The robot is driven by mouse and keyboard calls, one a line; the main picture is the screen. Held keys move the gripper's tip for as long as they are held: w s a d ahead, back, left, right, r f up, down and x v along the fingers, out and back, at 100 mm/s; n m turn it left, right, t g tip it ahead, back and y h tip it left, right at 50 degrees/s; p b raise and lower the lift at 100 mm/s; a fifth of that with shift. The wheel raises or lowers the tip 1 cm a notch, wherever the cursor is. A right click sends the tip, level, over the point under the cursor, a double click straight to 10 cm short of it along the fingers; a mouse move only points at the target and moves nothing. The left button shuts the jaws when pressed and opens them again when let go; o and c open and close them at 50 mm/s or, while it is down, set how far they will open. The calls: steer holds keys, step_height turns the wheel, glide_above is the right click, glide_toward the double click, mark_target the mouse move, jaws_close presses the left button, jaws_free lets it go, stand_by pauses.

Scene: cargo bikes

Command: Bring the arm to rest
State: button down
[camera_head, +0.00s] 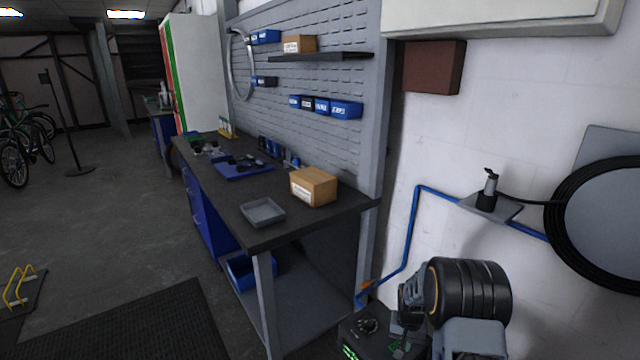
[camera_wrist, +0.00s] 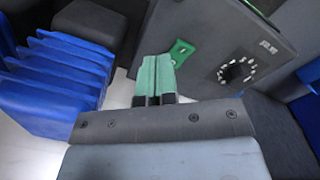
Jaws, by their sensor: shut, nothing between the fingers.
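My gripper (camera_wrist: 154,76) shows in the wrist view with its two green-tipped fingers side by side and shut, with nothing between them. In the head view, my arm is folded low at the lower right, with its thick dark joint near the wall; the fingertips are hard to make out there. A dark panel with a round dial (camera_wrist: 237,71) and a green switch (camera_wrist: 181,52) lies beyond the fingertips in the wrist view. Touching or apart, I cannot tell.
A workbench (camera_head: 240,232) with a grey tray (camera_head: 262,212) and a cardboard box (camera_head: 313,186) stands left of my arm. A hose reel (camera_head: 610,225) hangs on the right wall. Several blue shapes (camera_wrist: 50,85) lie left of the gripper. Open floor (camera_head: 110,225) lies left.

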steer(key=s+a+r+n+t+p, duration=0.1)
steer(key=s+a+r+p, duration=0.2)
steer(key=r, duration=0.9)
steer(key=s+a+r+n+t+p, duration=0.1)
steer(key=s+a+r+p, duration=0.2)
steer(key=s+r, duration=0.7)
steer(key=s+a+r+n+t+p, duration=0.1)
steer(key=s+a+r+p, duration=0.3)
steer(key=r, duration=1.1)
steer(key=s+n+p, duration=0.1)
steer(key=s+p, duration=0.1)
steer(key=s, duration=0.1)
steer(key=shift+s+r+t, duration=0.15)
steer(key=shift+t, duration=0.25)
